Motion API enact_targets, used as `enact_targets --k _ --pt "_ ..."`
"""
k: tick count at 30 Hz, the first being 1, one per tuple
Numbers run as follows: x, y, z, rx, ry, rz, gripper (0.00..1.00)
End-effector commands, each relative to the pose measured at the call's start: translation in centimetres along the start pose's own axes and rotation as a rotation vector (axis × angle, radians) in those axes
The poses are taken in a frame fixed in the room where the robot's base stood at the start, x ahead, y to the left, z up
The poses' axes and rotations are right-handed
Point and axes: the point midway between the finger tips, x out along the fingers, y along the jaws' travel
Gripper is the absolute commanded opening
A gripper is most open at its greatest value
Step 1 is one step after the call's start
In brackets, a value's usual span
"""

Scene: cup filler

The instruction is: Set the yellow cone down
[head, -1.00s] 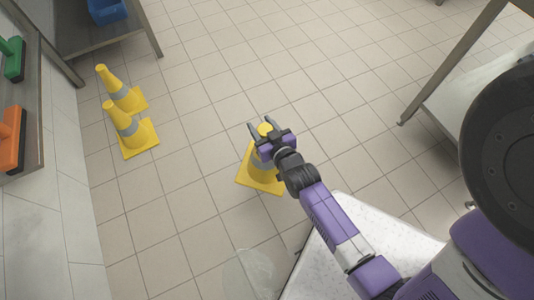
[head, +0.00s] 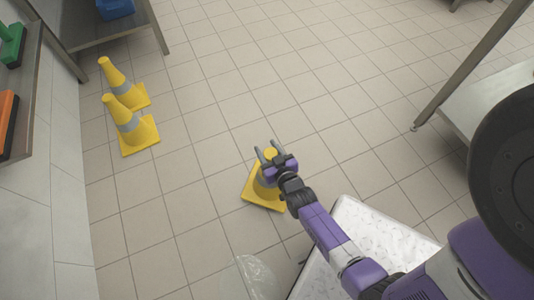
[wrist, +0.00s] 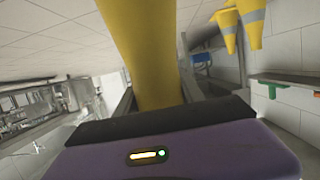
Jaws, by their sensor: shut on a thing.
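A yellow cone with a grey band (head: 257,194) is upright in the middle of the head view. My gripper (head: 267,149) is shut on its upper part, one finger on each side. In the wrist view the yellow cone (wrist: 140,50) rises between the fingers and fills the upper middle. I cannot tell whether its square base touches the floor or hangs just above it. Two more yellow cones stand on the tiles at the left, a near one (head: 124,125) and a far one (head: 122,86).
A clear, crumpled-looking patch (head: 254,276) lies on the floor nearer me. A metal table (head: 485,95) stands at the right. A shelf with a blue bin (head: 114,8) is at the back left. The tiles between the cones are free.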

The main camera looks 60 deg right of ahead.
Motion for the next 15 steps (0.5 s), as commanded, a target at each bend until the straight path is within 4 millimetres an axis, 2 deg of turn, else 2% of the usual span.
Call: enact_targets --k 1,4,15 --pt "0.5 0.0 1.1 0.000 0.002 0.000 0.00" --pt "0.8 0.0 2.1 0.000 0.003 0.001 0.00" --pt "0.8 0.0 2.4 0.000 0.003 0.000 0.00"
